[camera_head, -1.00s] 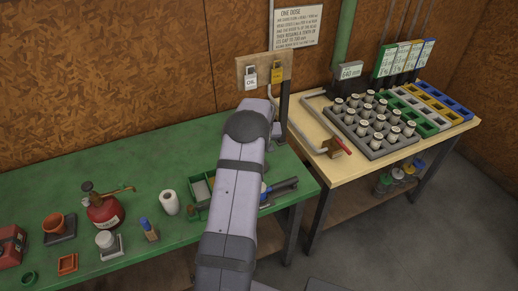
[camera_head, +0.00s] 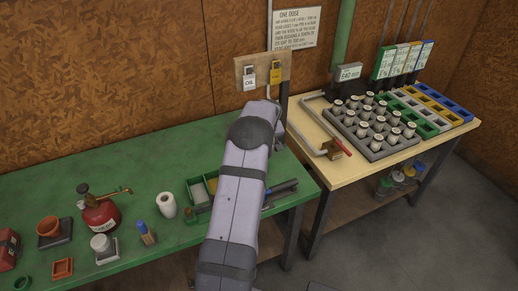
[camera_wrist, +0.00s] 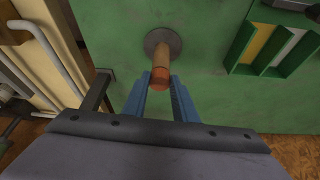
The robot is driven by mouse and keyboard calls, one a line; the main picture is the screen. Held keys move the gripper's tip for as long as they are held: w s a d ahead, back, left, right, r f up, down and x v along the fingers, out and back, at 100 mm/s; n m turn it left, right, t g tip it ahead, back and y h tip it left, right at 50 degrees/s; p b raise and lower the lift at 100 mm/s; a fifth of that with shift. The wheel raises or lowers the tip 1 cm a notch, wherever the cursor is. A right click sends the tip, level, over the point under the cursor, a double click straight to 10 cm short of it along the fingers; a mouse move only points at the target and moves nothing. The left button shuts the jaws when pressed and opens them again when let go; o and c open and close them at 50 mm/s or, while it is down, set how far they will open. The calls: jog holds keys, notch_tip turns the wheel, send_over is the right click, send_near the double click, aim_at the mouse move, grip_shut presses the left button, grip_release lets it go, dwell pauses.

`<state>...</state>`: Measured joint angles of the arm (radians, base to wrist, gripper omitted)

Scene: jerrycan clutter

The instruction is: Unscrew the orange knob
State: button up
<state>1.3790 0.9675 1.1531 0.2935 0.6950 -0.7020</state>
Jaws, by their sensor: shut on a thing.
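In the wrist view the orange knob (camera_wrist: 160,80) sits at the end of a tan stem (camera_wrist: 163,58). The stem comes out of a round grey disc (camera_wrist: 157,36) on the green bench top. My gripper (camera_wrist: 164,88) has its two blue fingers on either side of the knob and is shut on it. The far tips are partly hidden by the knob. In the head view my arm hides both gripper and knob.
A green divided tray (camera_wrist: 240,55) lies right of the knob in the wrist view. The wooden table (camera_head: 310,125) with a bent pipe and a rack of capped bottles (camera_head: 375,150) stands right. A red can (camera_head: 100,217) and small pots are on the bench's left.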

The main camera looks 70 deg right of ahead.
jog(key=shift+f, duration=0.15)
jog(key=n+b, duration=0.1)
jog(key=n+t+y+b, duration=0.1)
jog(key=n, duration=0.1)
jog(key=shift+s+d, duration=0.2)
jog(key=shift+n+y, duration=0.3)
jog(key=shift+n, duration=0.7)
jog(key=o, duration=0.8)
jog(key=shift+c, duration=0.2)
jog(key=shift+r, duration=0.25)
jog(key=shift+r+p, duration=0.8)
jog(key=shift+r, duration=0.65)
